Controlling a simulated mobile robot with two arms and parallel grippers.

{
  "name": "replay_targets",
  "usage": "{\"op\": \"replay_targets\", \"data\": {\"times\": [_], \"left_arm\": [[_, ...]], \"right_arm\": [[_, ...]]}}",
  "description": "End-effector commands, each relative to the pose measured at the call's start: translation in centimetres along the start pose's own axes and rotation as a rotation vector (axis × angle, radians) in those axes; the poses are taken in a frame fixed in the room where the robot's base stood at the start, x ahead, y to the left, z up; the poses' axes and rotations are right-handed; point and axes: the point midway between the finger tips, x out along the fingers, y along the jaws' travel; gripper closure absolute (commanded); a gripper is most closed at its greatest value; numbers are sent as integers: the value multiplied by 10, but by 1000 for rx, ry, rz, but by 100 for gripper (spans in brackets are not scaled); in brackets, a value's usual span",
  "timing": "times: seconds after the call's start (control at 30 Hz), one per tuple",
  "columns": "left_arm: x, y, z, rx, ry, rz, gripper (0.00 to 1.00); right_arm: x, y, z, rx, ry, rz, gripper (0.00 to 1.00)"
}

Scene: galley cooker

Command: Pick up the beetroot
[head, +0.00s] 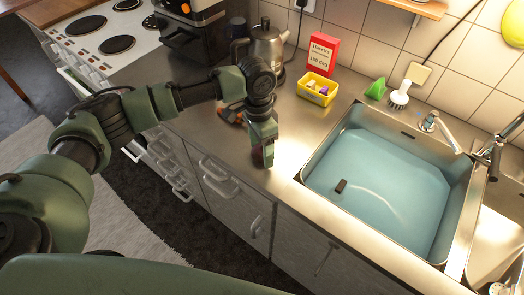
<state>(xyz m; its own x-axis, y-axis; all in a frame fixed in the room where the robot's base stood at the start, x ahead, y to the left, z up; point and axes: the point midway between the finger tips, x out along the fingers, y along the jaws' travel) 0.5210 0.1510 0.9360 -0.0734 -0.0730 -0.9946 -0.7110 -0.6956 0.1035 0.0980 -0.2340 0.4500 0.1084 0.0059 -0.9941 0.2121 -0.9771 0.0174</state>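My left gripper (262,158) points down over the steel counter near its front edge, left of the sink. A dark red patch shows at its fingertips, perhaps the beetroot, but it is too small and too covered to be sure. I cannot tell whether the fingers are open or shut, or whether they touch it. No other thing in view is clearly a beetroot. My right gripper is out of view.
A sink (385,190) holds bluish water and a small dark block (341,186). Behind stand a kettle (267,47), a red box (322,54) and a yellow tub (317,90). An orange-brown item (231,114) lies partly behind my arm. A hob (110,38) is far left.

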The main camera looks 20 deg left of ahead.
Motion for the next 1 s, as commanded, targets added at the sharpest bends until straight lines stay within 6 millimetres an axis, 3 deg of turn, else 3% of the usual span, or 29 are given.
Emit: {"op": "replay_targets", "data": {"times": [0.03, 0.2, 0.47, 0.67, 0.87, 1.0], "left_arm": [[0, 0, 0, 0, 0, 0, 52], [-1, 0, 0, 0, 1, 0, 95], [-2, 0, 0, 1, 1, 0, 95], [-16, 1, -1, 1, 3, -1, 95], [-57, 5, -1, 2, 6, -3, 95], [-98, 10, -2, 2, 6, -2, 95]], "right_arm": [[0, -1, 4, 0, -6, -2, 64], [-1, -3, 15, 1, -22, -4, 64], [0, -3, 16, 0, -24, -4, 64], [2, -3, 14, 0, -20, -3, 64], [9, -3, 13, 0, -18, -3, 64], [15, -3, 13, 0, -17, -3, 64]]}}
